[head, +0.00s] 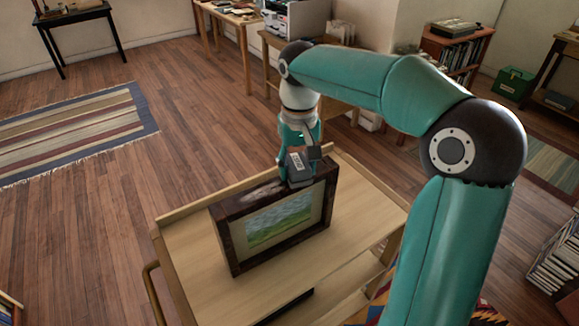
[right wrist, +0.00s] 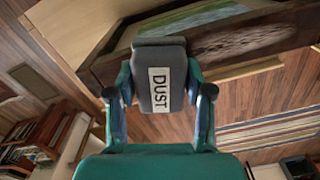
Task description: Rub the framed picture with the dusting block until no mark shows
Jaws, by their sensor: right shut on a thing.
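The framed picture (head: 280,220), a green landscape in a dark wooden frame, stands upright on the wooden cart (head: 180,240). A pale grey mark (head: 262,192) lies on the frame's top edge, left of the block; it also shows in the right wrist view (right wrist: 235,45). My right gripper (head: 298,152) is shut on the dusting block (head: 299,168), a grey block labelled DUST in the right wrist view (right wrist: 160,88). The block is at the right part of the frame's top edge; I cannot tell if it touches. My left gripper is out of view.
The cart top has a raised rim and bare room in front of and left of the picture. A striped rug (head: 75,130) lies on the floor at left. Tables, a bookcase (head: 455,50) and a green box (head: 512,83) stand at the back.

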